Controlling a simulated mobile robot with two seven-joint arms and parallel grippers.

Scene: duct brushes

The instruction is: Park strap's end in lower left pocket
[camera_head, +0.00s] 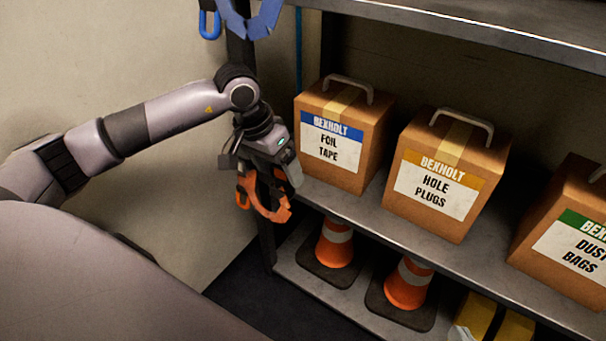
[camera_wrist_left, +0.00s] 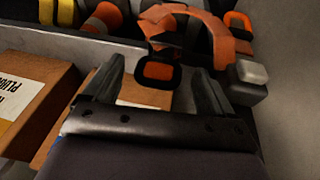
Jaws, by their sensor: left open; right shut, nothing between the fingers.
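The orange strap (camera_head: 268,206) hangs as a curved band at the shelf's left post, and shows at the top of the left wrist view (camera_wrist_left: 205,30). An orange end piece with a dark rim (camera_wrist_left: 157,71) lies between my left fingertips in that view; I cannot tell whether they touch it. An orange loop (camera_head: 242,192) hangs to the left, also seen in the wrist view (camera_wrist_left: 239,24). My left gripper (camera_head: 268,170) is open, just above the strap, its fingers (camera_wrist_left: 158,76) apart. I cannot make out the lower left pocket. My right gripper is out of view.
Orange cones (camera_head: 334,240) stand below. A blue strap (camera_head: 252,22) and blue loop (camera_head: 209,24) hang above. The wall is close on the left.

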